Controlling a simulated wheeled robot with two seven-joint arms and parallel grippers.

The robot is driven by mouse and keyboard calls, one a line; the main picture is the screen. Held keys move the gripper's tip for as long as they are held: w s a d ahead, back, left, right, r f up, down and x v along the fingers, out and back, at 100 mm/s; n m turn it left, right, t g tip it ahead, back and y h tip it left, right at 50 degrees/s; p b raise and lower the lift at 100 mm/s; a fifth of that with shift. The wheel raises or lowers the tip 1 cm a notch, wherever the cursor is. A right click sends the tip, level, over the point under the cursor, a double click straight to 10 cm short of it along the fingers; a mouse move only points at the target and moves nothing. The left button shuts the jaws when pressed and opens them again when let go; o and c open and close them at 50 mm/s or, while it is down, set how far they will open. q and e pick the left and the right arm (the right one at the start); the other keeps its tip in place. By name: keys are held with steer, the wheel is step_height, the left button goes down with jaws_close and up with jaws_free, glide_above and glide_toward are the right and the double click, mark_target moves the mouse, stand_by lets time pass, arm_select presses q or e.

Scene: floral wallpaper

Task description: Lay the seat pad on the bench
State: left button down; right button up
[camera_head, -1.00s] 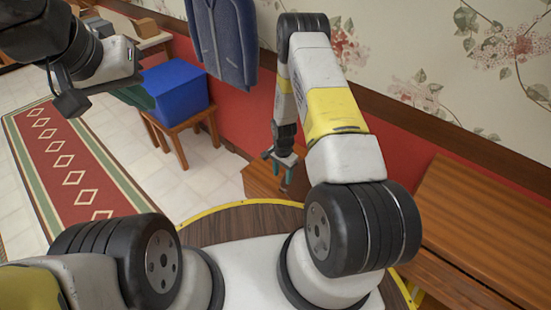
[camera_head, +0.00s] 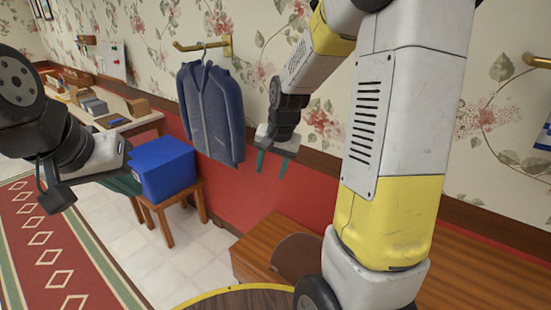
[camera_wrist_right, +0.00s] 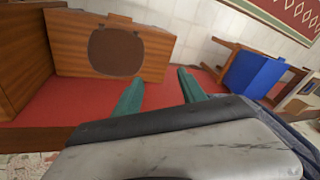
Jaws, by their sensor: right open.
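A brown seat pad (camera_head: 297,256) with rounded corners lies on the wooden bench (camera_head: 258,236) against the red wall. My right arm hides part of the bench in the head view. In the right wrist view the pad (camera_wrist_right: 116,51) lies flat, with bench wood (camera_wrist_right: 72,30) showing around it. My right gripper (camera_head: 272,164) is open and empty, raised above the bench beside the jacket. Its two green fingers (camera_wrist_right: 160,90) are apart, and the pad is beyond them. My left gripper (camera_head: 122,182) is at the left near a blue box; its fingers are partly hidden.
The blue box (camera_head: 163,168) sits on a small wooden stool (camera_head: 180,205). A blue jacket (camera_head: 212,115) hangs from a brass wall rail. Another wooden piece of furniture (camera_head: 480,262) stands at the right. Tiled floor (camera_head: 205,250) is clear between stool and bench.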

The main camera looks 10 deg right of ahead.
steer(key=s+r+n+t, duration=0.1)
steer(key=s+r+n, duration=0.1)
steer(key=s+r, duration=0.4)
steer(key=s+a+r+n+t+y, duration=0.1)
steer(key=s+r+n, duration=0.2)
steer(key=s+r, duration=0.4)
steer(key=s, duration=0.7)
steer(key=shift+r+n+t, duration=0.25)
steer(key=shift+n+t, duration=0.05)
steer(key=shift+t, duration=0.1)
steer(key=shift+a, duration=0.1)
stand_by(0.3)
